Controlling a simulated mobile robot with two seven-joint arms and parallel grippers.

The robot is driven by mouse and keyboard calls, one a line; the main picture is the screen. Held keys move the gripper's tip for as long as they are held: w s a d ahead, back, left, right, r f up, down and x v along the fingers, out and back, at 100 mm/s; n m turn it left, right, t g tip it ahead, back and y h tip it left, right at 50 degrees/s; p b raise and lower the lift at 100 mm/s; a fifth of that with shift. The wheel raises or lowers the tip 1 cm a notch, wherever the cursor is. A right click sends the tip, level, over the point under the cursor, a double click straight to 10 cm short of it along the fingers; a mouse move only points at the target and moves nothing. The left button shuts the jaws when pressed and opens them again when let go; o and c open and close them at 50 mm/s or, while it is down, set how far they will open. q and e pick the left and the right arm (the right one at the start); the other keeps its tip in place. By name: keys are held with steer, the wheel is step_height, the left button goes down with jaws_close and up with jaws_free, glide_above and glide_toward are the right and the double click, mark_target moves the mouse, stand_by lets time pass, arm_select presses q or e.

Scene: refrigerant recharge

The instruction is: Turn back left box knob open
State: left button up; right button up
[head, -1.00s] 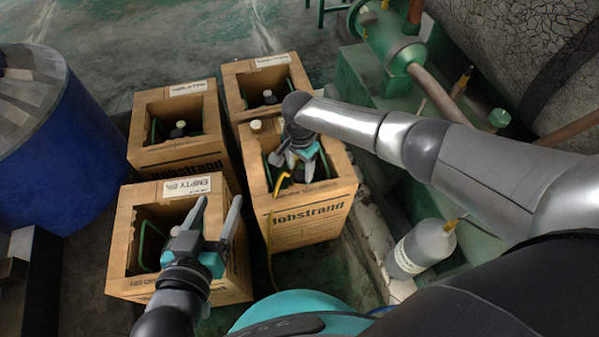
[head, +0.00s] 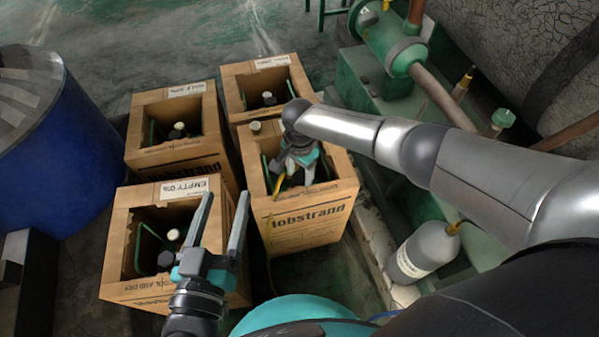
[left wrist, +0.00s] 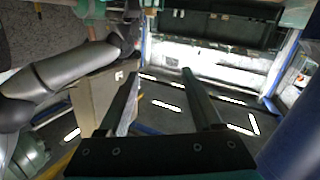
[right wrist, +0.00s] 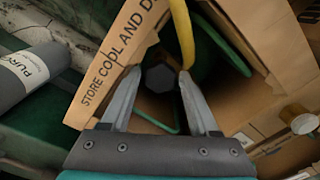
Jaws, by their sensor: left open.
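The back left box (head: 152,158) is an open-topped brown carton. Inside it show a small pale cap and a dark knob (head: 175,134), with no gripper near them. My left gripper (head: 227,196) is open and empty over the right side of the front left box (head: 120,285), its fingers pointing toward the back boxes. My right gripper (head: 297,165) is down at the front right box (head: 310,222). In the right wrist view, its fingers (right wrist: 160,76) stand apart on either side of a dark knob (right wrist: 159,78), with gaps visible.
A yellow hose (right wrist: 182,30) passes by my right fingertips. Another carton (head: 232,75) stands at the back right. A blue drum (head: 55,150) is at the left, a grey cylinder (head: 428,245) and green machinery (head: 385,90) at the right. Floor behind the boxes is clear.

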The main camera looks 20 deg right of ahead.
jaws_close()
stand_by(0.4)
